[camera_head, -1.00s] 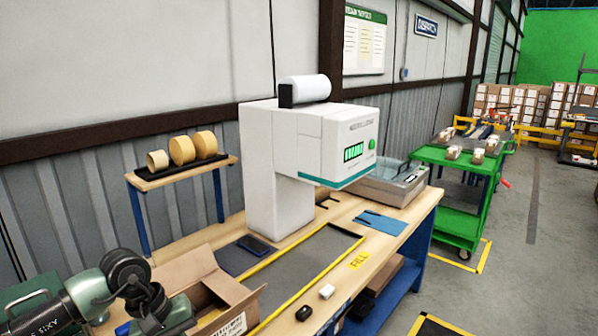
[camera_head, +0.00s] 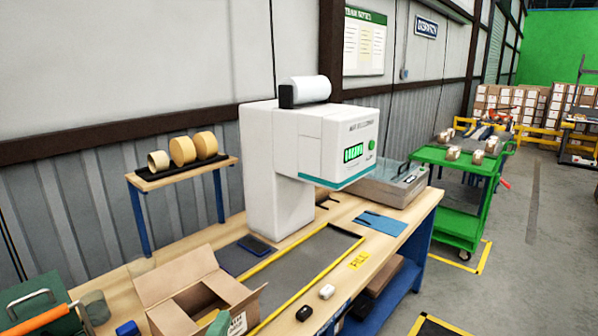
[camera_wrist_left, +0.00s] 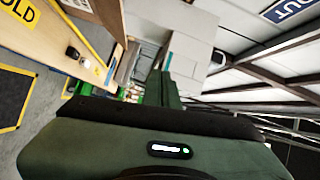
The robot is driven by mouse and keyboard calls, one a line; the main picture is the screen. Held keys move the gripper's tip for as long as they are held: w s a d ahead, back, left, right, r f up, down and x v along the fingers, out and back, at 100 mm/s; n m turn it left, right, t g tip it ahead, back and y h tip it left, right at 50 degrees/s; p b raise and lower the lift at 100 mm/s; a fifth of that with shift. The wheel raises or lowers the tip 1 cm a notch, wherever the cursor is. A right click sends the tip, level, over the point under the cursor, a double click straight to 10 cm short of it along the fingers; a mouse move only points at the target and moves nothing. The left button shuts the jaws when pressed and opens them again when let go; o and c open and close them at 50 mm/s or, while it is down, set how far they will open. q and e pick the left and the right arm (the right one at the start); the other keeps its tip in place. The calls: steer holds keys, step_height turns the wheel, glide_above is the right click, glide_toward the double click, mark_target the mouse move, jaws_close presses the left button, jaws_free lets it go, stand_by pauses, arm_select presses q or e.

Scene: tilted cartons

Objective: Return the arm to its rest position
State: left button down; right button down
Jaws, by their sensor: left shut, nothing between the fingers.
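My left gripper (camera_head: 220,323) shows in the head view only as a small green piece at the bottom edge, in front of the open carton (camera_head: 170,283). In the left wrist view its green housing fills the lower part, and its dark green fingers (camera_wrist_left: 167,88) are together with nothing between them. The rest of the left arm is out of the head view. My right gripper is in neither view.
The workbench (camera_head: 400,215) carries a white machine (camera_head: 275,170) with a grey belt (camera_head: 295,265). A green case (camera_head: 40,300), an orange bar (camera_head: 35,318) and a greenish cylinder (camera_head: 95,307) stand at bottom left. A green cart (camera_head: 465,190) stands right.

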arm_select(q)
steer(key=s+a+f+n+g+y, duration=0.25)
steer(key=s+f+n+g, duration=0.2)
steer(key=f, duration=0.25)
steer(key=s+a+f+n+g+y, duration=0.1)
steer(key=s+a+f+n+g, duration=0.2)
steer(key=s+f+n, duration=0.4)
steer(key=s+f+n+g+h, duration=0.1)
steer(key=s+f+n+g, duration=0.45)
steer(key=s, duration=0.85)
steer(key=s+f+m+g, duration=0.2)
steer(key=s+f, duration=0.1)
steer(key=f, duration=2.7)
steer(key=s+a+f+g, duration=0.1)
steer(key=s+a+f, duration=0.2)
steer(key=s+f, duration=1.1)
steer(key=shift+s+a+f+g, duration=0.15)
steer(key=shift+s+f+g, duration=0.2)
steer(key=shift+s, duration=0.8)
